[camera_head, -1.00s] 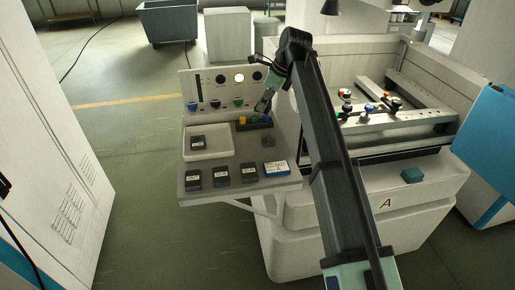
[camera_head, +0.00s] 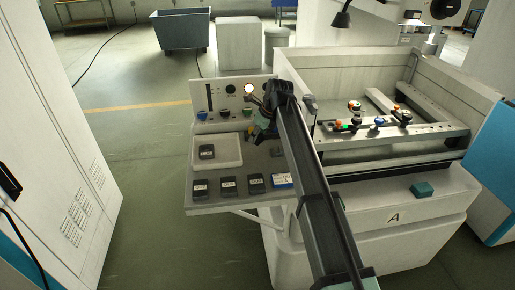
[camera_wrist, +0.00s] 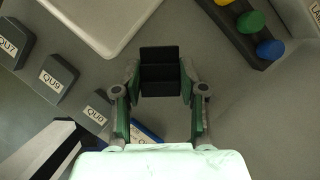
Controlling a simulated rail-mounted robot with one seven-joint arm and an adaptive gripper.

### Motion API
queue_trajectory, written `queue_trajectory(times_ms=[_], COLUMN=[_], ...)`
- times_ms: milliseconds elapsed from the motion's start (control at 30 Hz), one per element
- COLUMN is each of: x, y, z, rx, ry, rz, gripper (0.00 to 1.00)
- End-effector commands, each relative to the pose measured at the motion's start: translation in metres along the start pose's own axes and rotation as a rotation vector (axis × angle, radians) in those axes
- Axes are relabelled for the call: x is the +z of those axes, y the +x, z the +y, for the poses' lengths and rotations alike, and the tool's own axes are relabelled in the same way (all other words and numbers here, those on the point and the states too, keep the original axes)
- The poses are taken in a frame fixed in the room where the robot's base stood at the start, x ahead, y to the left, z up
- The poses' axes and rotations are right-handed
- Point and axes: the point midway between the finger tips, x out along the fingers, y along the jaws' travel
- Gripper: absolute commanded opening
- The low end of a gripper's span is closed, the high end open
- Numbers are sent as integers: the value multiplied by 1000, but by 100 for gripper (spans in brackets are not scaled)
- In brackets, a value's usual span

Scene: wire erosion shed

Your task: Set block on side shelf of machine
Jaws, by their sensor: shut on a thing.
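A dark block (camera_wrist: 160,72) with a stepped face sits between the two fingers of my gripper (camera_wrist: 160,88), which is shut on it. In the head view my gripper (camera_head: 264,136) is low over the grey side shelf (camera_head: 225,203) of the machine. The block (camera_head: 277,151) shows there only as a small dark shape, partly hidden by my gripper and arm. It is between the white tray and the knob rack. Whether it touches the shelf top or hangs just above it, I cannot tell.
A white tray (camera_head: 222,163) holds one dark labelled block (camera_head: 207,152). More labelled blocks (camera_head: 228,185) and a blue-white box (camera_head: 283,181) line the shelf's front. A rack with coloured knobs (camera_wrist: 248,24) stands close by. A panel with a lit lamp (camera_head: 249,89) rises behind.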

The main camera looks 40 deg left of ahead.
Motion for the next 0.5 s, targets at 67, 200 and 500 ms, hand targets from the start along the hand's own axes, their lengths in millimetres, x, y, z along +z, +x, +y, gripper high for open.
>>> queue_trajectory(times_ms=[67,200,500], x=[-5,-10,-19], y=[11,24,46], z=[1,0,0], rx=[1,0,1], ry=[1,0,0], rz=[0,-1,0], gripper=[0,0,0])
